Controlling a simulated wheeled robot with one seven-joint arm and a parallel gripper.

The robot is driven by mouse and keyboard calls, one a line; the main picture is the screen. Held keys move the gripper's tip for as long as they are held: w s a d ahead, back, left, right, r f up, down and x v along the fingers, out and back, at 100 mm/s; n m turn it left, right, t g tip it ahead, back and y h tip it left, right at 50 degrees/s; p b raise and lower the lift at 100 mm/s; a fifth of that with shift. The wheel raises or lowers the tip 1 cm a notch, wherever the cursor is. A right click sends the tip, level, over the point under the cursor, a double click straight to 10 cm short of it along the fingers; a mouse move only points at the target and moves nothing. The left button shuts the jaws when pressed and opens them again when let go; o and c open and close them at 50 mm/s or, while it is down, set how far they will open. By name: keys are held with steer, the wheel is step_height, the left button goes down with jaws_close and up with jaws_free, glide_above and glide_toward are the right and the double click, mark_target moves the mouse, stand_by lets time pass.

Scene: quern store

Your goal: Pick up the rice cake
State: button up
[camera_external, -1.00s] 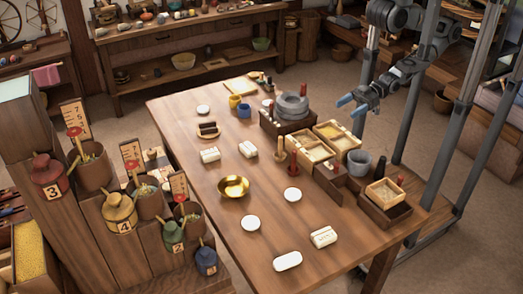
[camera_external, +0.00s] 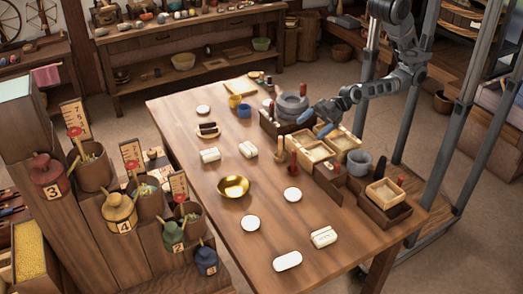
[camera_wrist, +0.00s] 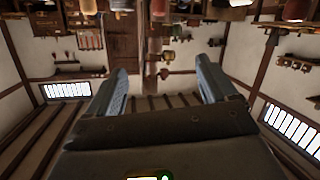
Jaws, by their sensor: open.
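Several pale pieces that could be the rice cake lie on the wooden table (camera_external: 205,185); I cannot tell which it is. There are flat white round pieces at the far left (camera_external: 203,109), centre (camera_external: 292,194) and front (camera_external: 251,222), and a white oval piece (camera_external: 287,261) at the front edge. White banded blocks (camera_external: 323,236) lie at front right and mid-table (camera_external: 210,154). My gripper (camera_external: 315,123) is open and empty above the wooden boxes on the table's right side. In the wrist view its two fingers (camera_wrist: 160,75) stand apart with only the room beyond.
Under my gripper are open wooden boxes (camera_external: 312,153), a grey stone quern (camera_external: 292,106), wooden pegs (camera_external: 280,150) and a grey cup (camera_external: 359,162). A small box in a dark tray (camera_external: 388,215) stands at right. A brass bowl (camera_external: 233,187) sits mid-table. Stepped shelves with jars (camera_external: 119,213) stand left.

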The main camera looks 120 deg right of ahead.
mark_target(293, 192)
steer(key=w+a+f+n+g+y, duration=0.1)
steer(key=w+a+f+n+g, duration=0.1)
steer(key=w+a+n+g, duration=0.1)
steer(key=w+a+f+n+g+y, duration=0.1)
steer(key=w+a+f+n+g, duration=0.2)
steer(key=w, duration=0.1)
steer(key=w+a+f+n+g+y+p, duration=0.1)
steer(key=w+a+f+n+g, duration=0.1)
steer(key=w+a+f+g, duration=0.1)
steer(key=shift+w+a+n, duration=0.4)
steer(key=shift+w+a, duration=0.05)
steer(key=shift+w, duration=0.4)
steer(key=g, duration=0.1)
steer(key=w+n+g, duration=0.1)
steer(key=n+g, duration=0.1)
steer(key=shift+w+d+r, duration=0.2)
steer(key=shift+w+r, duration=0.05)
steer(key=g, duration=0.1)
steer(key=n+g+h, duration=0.1)
steer(key=n, duration=0.1)
steer(key=shift+w+d+f+g+h+p, duration=0.2)
steer(key=shift+d+f+g+h+p, duration=0.1)
steer(key=shift+d+g+p, duration=0.1)
steer(key=shift+w+x, duration=0.2)
steer(key=shift+x, duration=1.25)
steer(key=shift+w+x, duration=0.2)
steer(key=shift+x, duration=1.25)
